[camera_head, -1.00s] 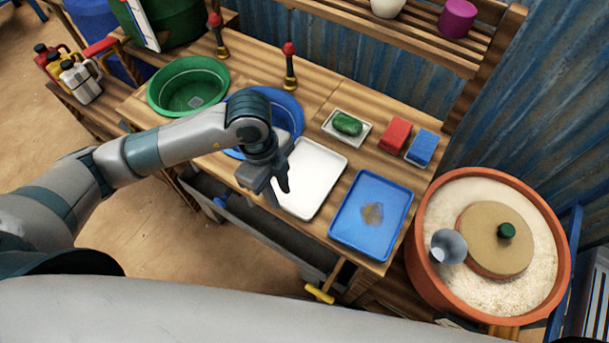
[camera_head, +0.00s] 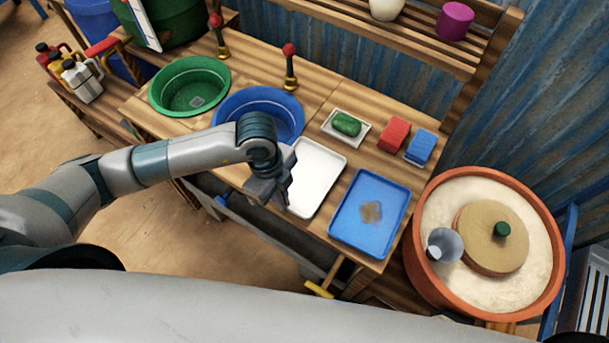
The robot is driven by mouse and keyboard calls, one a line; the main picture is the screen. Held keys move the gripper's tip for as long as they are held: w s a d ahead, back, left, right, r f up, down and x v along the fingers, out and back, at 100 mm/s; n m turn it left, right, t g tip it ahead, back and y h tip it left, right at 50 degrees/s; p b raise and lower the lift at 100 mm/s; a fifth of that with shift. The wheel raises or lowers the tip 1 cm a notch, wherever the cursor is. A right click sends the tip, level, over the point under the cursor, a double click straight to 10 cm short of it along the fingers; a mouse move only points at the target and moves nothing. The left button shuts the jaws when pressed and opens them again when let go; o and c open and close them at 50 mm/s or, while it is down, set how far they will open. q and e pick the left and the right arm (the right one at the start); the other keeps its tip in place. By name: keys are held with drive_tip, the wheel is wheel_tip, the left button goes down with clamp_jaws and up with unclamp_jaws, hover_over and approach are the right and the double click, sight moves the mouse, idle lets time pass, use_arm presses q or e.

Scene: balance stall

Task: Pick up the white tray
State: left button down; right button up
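The white tray (camera_head: 318,178) lies flat on the wooden counter, between the blue basin and the blue tray. Its left side is partly hidden by my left gripper. My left gripper (camera_head: 284,201) is at the tray's left front edge, pointing down. Its fingers overlap the tray's edge in the picture; I cannot tell whether they touch it or whether they are open or shut. My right gripper is not in view.
A blue tray (camera_head: 369,214) with a brown patch lies right of the white tray. A blue basin (camera_head: 262,108) and a green basin (camera_head: 190,87) stand to the left. Behind are a soap dish (camera_head: 345,128), a red sponge (camera_head: 394,135) and a blue sponge (camera_head: 420,147). A large clay pot (camera_head: 545,262) stands at right.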

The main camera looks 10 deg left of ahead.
use_arm(q)
drive_tip(key=shift+r, duration=0.1)
idle(0.3)
drive_tip(key=shift+w+r+b, duration=0.1)
drive_tip(key=shift+r+b, duration=0.2)
drive_tip(key=shift+r, duration=0.2)
drive_tip(key=r, duration=0.1)
drive_tip(key=r+b, duration=0.1)
drive_tip(key=r, duration=0.1)
drive_tip(key=shift+s+d+r, duration=0.15)
drive_tip(key=shift+s+d, duration=0.15)
drive_tip(key=shift+s, duration=0.1)
drive_tip(key=s+d+r, duration=0.6)
drive_tip(key=s, duration=0.3)
drive_tip(key=shift+r+b, duration=0.3)
drive_tip(key=shift+b, duration=0.15)
drive_tip(key=shift+w+a, duration=0.1)
